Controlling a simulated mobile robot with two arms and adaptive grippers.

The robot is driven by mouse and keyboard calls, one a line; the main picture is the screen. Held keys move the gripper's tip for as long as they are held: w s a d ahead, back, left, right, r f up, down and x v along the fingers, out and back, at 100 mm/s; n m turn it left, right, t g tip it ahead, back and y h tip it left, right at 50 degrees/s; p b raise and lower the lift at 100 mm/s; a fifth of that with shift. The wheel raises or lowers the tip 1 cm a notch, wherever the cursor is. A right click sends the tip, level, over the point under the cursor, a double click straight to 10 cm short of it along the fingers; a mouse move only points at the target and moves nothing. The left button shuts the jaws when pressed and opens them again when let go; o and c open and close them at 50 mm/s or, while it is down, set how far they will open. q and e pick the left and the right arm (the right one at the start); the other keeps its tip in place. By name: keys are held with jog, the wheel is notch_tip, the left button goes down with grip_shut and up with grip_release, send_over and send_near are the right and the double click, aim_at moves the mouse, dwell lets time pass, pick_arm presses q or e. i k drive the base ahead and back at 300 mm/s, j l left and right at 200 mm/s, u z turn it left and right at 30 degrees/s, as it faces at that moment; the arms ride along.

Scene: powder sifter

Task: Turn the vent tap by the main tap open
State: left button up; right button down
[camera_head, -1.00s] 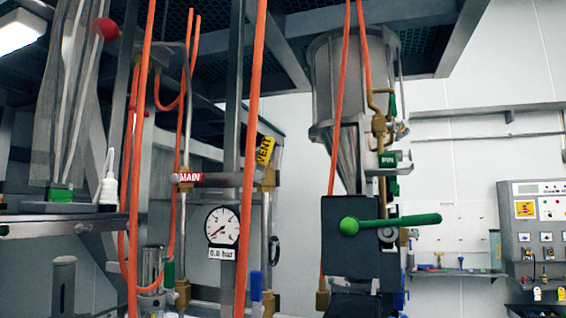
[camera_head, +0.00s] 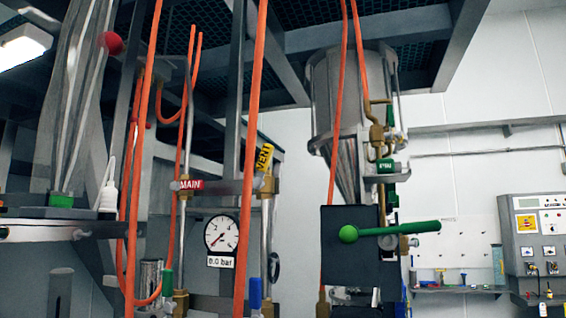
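A red MAIN label (camera_head: 190,184) and a yellow, tilted VENT label (camera_head: 264,158) sit on neighbouring vertical pipes, MAIN on the left. Below MAIN, a green upright handle (camera_head: 168,283) stands on a brass fitting. Below VENT, a blue upright handle (camera_head: 256,293) stands near the bottom edge; its lower fitting is partly cut off. I cannot tell for sure which handle is the vent tap. A round gauge (camera_head: 221,232) between the pipes has its needle low, and its display reads 0.0 bar. Neither of my grippers is in view.
Orange hoses (camera_head: 250,150) hang in front of the pipes. A hopper (camera_head: 338,100) stands to the right, above a dark box (camera_head: 350,245) with a long green handle (camera_head: 400,230). A red ball knob (camera_head: 111,42) is at upper left. A control panel (camera_head: 535,230) is at far right.

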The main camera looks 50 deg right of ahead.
aim_at(266, 151)
jog(key=k+l+z, duration=0.2)
jog(key=z, duration=0.15)
jog(key=k+l+z, duration=0.15)
jog(key=l+z, duration=0.25)
jog(key=k+l+z, duration=0.1)
jog(key=l+z, duration=0.25)
